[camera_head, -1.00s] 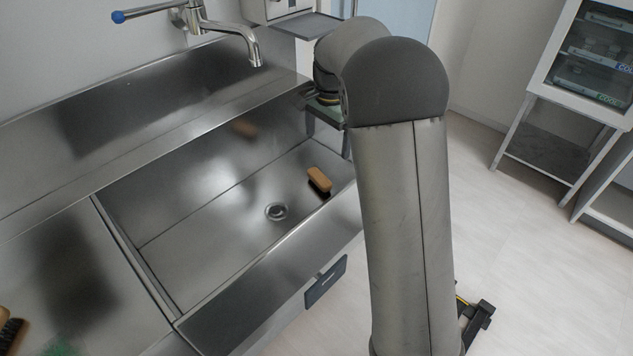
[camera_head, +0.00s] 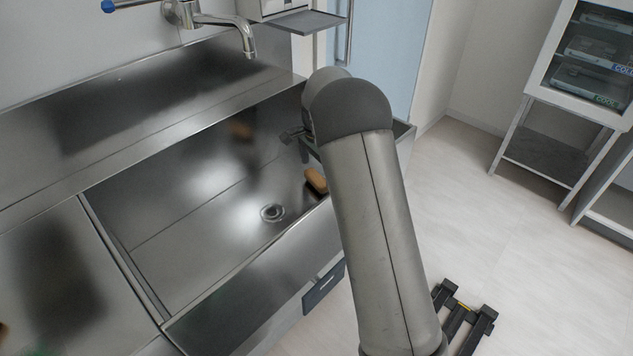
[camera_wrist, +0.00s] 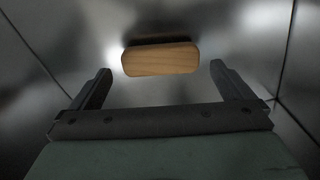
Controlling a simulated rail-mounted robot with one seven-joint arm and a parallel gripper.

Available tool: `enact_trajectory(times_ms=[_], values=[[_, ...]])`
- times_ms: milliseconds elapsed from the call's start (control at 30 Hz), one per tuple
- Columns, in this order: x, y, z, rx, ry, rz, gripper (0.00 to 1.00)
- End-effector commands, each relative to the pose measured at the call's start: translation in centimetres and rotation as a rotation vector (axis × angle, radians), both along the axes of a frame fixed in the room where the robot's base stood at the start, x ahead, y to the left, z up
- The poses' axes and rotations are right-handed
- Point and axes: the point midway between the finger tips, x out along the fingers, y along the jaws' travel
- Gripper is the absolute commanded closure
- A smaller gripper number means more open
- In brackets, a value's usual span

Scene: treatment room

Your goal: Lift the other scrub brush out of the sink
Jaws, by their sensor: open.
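The scrub brush (camera_head: 316,180) lies on the floor of the steel sink (camera_head: 185,235), near its right end. It has a tan wooden back and dark bristles. In the wrist view the brush (camera_wrist: 160,59) lies crosswise ahead of my gripper (camera_wrist: 160,82), between the lines of the two fingers and apart from them. My gripper is open and empty. In the head view my gripper (camera_head: 297,143) shows only in part over the right end of the sink, above the brush; my arm hides the rest.
A drain (camera_head: 272,213) lies left of the brush. The tap (camera_head: 225,22) hangs over the back ledge. The sink's front rim (camera_head: 255,290) and walls enclose the brush. A brown edge (camera_head: 2,330) shows at the far left on the counter. Open floor lies to the right.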

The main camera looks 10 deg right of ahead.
Motion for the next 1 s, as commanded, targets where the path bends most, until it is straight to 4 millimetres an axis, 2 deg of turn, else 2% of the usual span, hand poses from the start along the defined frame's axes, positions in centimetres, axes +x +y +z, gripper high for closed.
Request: enact_trajectory(times_ms=[33, 167, 400, 433, 533, 567, 867, 1000], values=[[-0.1, 0.2, -1.0, 0.001, 0.004, 0.001, 0.0], [-0.1, 0.2, -2.7, 0.0, 0.002, 0.0, 0.0], [0.0, 0.2, -3.0, 0.0, -0.001, 0.0, 0.0], [0.0, 0.2, -2.9, 0.0, -0.001, 0.0, 0.06], [0.0, 0.2, -2.9, 0.0, 0.0, 0.0, 0.33], [0.0, 0.2, -2.9, 0.0, 0.0, 0.001, 0.37], [0.0, 0.2, -2.8, 0.0, -0.001, 0.0, 0.37], [0.0, 0.2, -2.0, 0.0, -0.002, 0.001, 0.37]])
